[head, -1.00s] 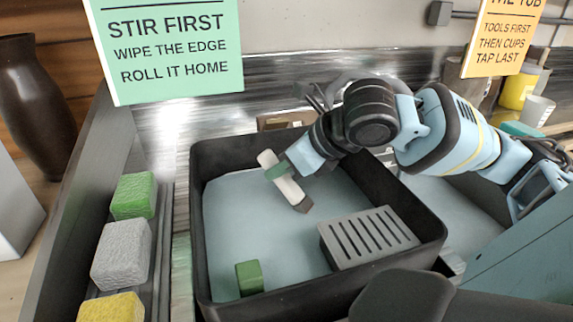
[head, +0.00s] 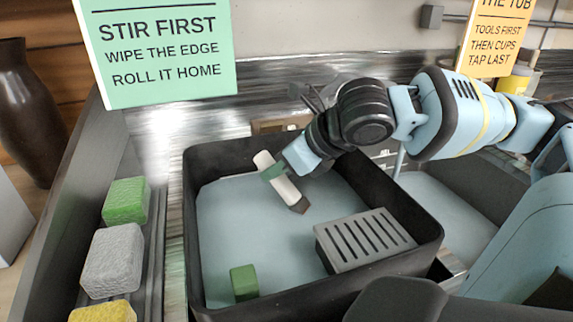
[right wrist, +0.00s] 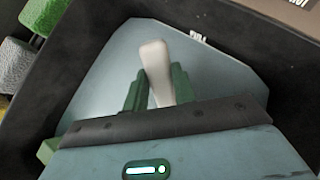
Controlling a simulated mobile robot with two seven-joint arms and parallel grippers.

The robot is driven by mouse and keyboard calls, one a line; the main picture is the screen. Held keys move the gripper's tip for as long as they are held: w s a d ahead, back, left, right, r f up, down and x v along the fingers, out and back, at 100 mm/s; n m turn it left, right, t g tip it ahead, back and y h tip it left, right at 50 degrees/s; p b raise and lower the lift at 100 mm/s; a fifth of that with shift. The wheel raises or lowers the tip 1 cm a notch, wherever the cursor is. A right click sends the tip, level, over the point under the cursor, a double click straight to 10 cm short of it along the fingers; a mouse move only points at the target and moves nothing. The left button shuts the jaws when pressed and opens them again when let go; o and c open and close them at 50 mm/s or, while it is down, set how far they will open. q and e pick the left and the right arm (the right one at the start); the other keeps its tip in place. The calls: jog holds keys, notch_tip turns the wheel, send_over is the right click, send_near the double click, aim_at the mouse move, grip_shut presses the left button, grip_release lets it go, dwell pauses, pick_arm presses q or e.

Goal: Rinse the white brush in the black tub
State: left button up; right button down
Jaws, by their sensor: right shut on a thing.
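The black tub (head: 190,235) stands in the middle of the head view with pale blue-grey water in it. The white brush (head: 287,190) has a pale handle and a dark brown tip. My right gripper (head: 271,171) is shut on the handle with its green fingers. The brush is tilted over the tub's inside, dark tip down to the right; whether the tip touches the water I cannot tell. In the right wrist view the brush's pale end (right wrist: 154,60) sticks out between the fingers (right wrist: 158,90). My left gripper is not in view.
A grey slotted rack (head: 365,240) sits at the tub's right front, and a green block (head: 244,282) at its left front. Green (head: 126,201), grey (head: 113,262) and yellow (head: 103,312) sponges lie left of the tub. A dark vase (head: 30,110) stands far left.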

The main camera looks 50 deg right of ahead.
jog(key=shift+s+a+r+p, duration=0.1)
jog(key=shift+s+a+p, duration=0.1)
jog(key=shift+p, duration=0.1)
jog(key=shift+a+f+b, duration=0.25)
jog(key=shift+b, duration=0.25)
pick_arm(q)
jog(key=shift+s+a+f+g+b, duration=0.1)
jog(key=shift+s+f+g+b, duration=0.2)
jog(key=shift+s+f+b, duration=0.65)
pick_arm(e)
jog(key=a, duration=0.4)
jog(key=shift+s+r, duration=0.1)
jog(key=shift+s, duration=0.3)
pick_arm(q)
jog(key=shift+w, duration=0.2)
